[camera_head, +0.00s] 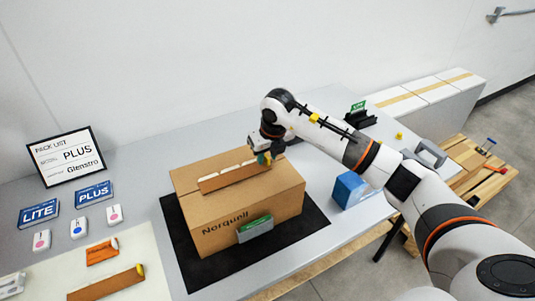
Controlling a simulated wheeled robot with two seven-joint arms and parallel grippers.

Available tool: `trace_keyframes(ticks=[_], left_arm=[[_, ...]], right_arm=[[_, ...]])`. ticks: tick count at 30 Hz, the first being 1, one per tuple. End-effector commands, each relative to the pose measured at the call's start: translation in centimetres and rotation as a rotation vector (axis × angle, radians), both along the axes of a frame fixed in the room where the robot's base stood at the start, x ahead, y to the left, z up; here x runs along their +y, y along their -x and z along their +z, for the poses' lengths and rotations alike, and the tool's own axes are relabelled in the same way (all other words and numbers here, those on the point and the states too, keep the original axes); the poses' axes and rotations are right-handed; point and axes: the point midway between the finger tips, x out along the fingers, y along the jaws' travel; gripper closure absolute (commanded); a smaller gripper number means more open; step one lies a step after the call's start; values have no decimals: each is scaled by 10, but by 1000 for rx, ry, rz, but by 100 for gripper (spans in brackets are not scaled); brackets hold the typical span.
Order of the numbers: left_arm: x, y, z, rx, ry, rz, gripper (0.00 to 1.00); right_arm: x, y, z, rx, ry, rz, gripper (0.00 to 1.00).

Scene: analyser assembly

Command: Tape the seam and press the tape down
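A brown cardboard box (230,221) marked "Norquell" sits on a black mat (180,257). Along the middle of its top runs a brown strip (222,182) with a pale, uneven edge; I cannot tell whether it is tape or part of the flaps, or whether it lies flat. My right gripper (265,158) is at the far right end of this strip, low over the box top. My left gripper is not in view.
A green-and-grey item (255,228) is at the box's front face. A blue block (348,190) stands right of the mat. A brown strip with a yellow end (106,283) and an orange packet (102,251) lie left. A pack list sign (67,156) stands behind blue LITE and PLUS boxes.

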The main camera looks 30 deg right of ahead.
Motion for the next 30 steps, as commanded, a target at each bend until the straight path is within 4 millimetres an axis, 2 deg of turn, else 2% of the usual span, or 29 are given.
trace_keyframes(ticks=[30], left_arm=[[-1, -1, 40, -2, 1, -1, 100]], right_arm=[[0, 0, 69, 0, 0, 0, 69]])
